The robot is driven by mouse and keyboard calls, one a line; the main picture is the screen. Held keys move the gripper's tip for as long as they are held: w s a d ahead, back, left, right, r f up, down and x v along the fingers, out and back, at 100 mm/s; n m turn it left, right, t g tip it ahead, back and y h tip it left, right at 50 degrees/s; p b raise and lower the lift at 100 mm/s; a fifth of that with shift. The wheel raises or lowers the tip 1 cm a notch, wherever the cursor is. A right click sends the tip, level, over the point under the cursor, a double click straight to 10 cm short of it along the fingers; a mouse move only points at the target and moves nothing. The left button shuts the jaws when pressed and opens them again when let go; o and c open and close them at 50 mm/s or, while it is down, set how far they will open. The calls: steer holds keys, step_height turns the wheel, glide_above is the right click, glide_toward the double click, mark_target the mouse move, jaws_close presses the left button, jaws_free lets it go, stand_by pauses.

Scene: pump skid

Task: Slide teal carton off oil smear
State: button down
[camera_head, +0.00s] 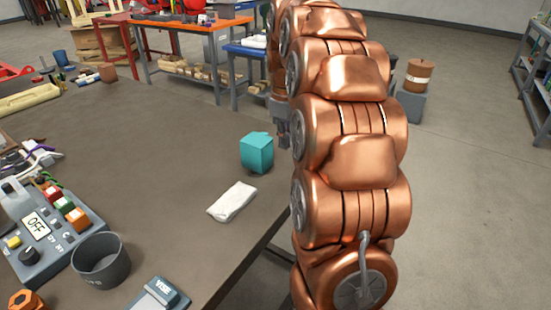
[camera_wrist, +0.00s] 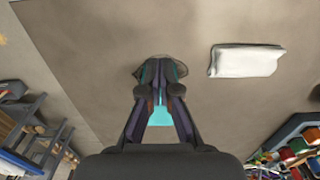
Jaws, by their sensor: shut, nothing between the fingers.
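The teal carton (camera_head: 257,153) stands upright on the brown bench near its right edge in the head view. In the wrist view the teal carton (camera_wrist: 158,116) shows between my finger links, mostly hidden by them. A dark patch, the oil smear (camera_wrist: 181,70), shows around the fingertips beside the carton; I cannot make it out in the head view. My gripper (camera_head: 284,141) is shut and empty, close to the carton's right side, with contact unclear. My gripper (camera_wrist: 160,88) fills the lower middle of the wrist view.
A folded white cloth (camera_head: 232,202) lies on the bench in front of the carton. A control box (camera_head: 45,232), a grey cup (camera_head: 100,260) and a blue-grey vise block (camera_head: 160,295) stand nearer. Bench surface left of the carton is clear.

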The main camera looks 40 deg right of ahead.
mark_target(236, 157)
step_height(236, 157, down, 9)
steer(key=shift+f, duration=0.2)
steer(key=shift+w+a+f, duration=0.1)
steer(key=shift+w+f, duration=0.05)
steer(key=shift+w+a, duration=0.3)
steer(key=shift+w, duration=0.6)
steer(key=shift+w+a, duration=0.3)
steer(key=shift+w, duration=0.55)
steer(key=w+a, duration=0.1)
steer(key=w, duration=0.3)
steer(key=w+a+p, duration=0.1)
steer(key=w+a, duration=0.1)
steer(key=w, duration=0.2)
steer(key=w+a+p, duration=0.1)
steer(key=w, duration=0.3)
steer(key=shift+w+a, duration=0.2)
steer(key=shift+w, duration=0.15)
steer(key=shift+s, duration=0.1)
